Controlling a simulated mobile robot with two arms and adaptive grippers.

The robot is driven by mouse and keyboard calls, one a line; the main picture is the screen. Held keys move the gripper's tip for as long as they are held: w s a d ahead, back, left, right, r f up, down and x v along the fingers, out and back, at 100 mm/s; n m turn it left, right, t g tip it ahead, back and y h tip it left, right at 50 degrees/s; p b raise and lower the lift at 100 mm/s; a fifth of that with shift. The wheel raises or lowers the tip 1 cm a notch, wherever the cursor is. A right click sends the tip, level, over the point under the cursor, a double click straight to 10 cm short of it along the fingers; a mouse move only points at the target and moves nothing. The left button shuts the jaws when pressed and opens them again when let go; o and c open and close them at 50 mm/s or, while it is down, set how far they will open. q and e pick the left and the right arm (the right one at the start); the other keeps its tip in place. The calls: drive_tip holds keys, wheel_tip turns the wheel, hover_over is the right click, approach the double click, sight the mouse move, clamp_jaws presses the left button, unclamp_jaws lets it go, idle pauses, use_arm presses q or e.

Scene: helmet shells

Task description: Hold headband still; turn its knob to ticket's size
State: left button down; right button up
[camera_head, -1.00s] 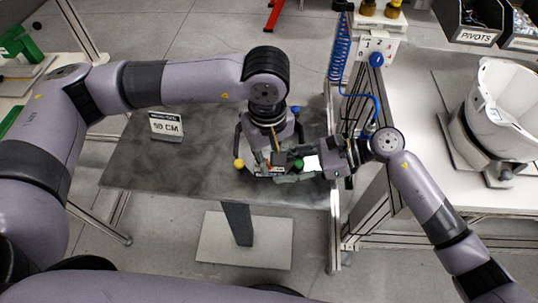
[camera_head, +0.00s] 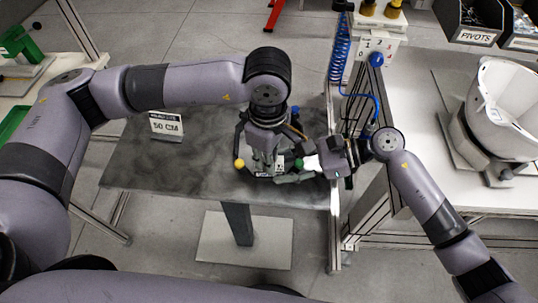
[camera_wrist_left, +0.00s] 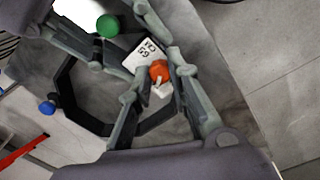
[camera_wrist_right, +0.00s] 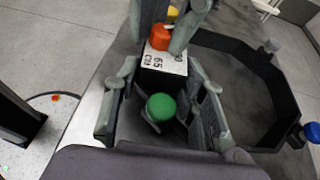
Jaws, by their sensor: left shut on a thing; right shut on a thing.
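The headband (camera_wrist_right: 270,80) is a dark many-sided ring on the grey table, with coloured balls around it. Its orange knob (camera_wrist_left: 159,72) stands beside a white plate (camera_wrist_left: 143,55) that appears to read 65 with smaller marks. My left gripper (camera_head: 276,163) is shut on the orange knob from above. My right gripper (camera_head: 308,168) is shut at the headband's right side, around the part with the green ball (camera_wrist_right: 161,106); its exact contact is partly hidden. The ticket (camera_head: 166,127), a white standing card, reads 50 CM at the table's back left.
The grey table (camera_head: 170,175) is bare between ticket and headband. A blue ball (camera_wrist_left: 46,108) and a yellow ball (camera_head: 239,163) stick out from the headband. A coiled blue hose (camera_head: 340,50) hangs behind. A white helmet shell (camera_head: 503,110) stands on the right bench.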

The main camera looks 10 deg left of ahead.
use_arm(q)
drive_tip(key=n, duration=0.5)
drive_tip(key=shift+n, duration=0.3)
use_arm(e)
drive_tip(key=shift+f, duration=0.1)
use_arm(q)
drive_tip(key=n, duration=0.5)
drive_tip(key=shift+n, duration=0.4)
drive_tip(key=c, duration=1.5)
unclamp_jaws()
drive_tip(key=shift+o, duration=0.2)
wheel_tip(320, 180, up, 12)
drive_tip(key=shift+s+d, duration=0.1)
